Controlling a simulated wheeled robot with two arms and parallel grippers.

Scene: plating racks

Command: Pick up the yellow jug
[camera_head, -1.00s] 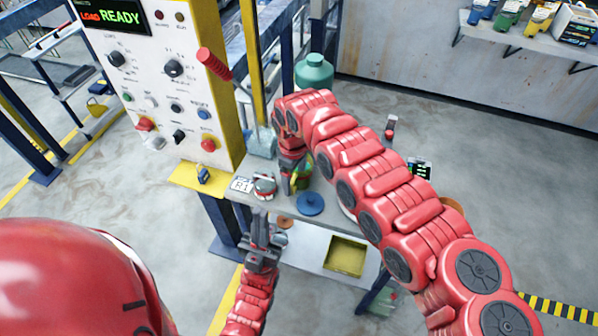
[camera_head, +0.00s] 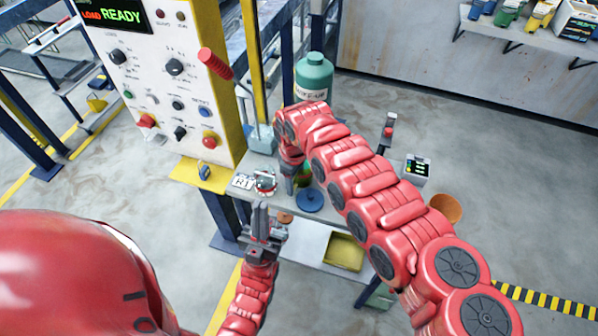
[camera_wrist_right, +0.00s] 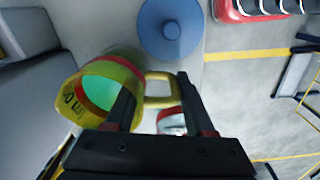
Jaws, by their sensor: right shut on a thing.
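The yellow jug (camera_wrist_right: 75,95) shows at the left in the right wrist view, with red bands, dark lettering and a green-lit inside. Its handle (camera_wrist_right: 160,88) reaches in between the fingertips of my right gripper (camera_wrist_right: 157,88), which is shut on it. In the head view my right gripper (camera_head: 290,184) points down at the bench, and only a small part of the jug (camera_head: 304,175) shows beside it. I cannot tell whether the jug is clear of the bench. My left gripper (camera_head: 261,208) is in front of the bench and looks empty; its finger gap is unclear.
A blue round lid (camera_head: 309,201) lies on the bench, also in the right wrist view (camera_wrist_right: 170,28). A red-and-white item (camera_head: 265,183) sits left of the right gripper. A teal bottle (camera_head: 313,76) stands behind. The control panel (camera_head: 165,85) rises at left.

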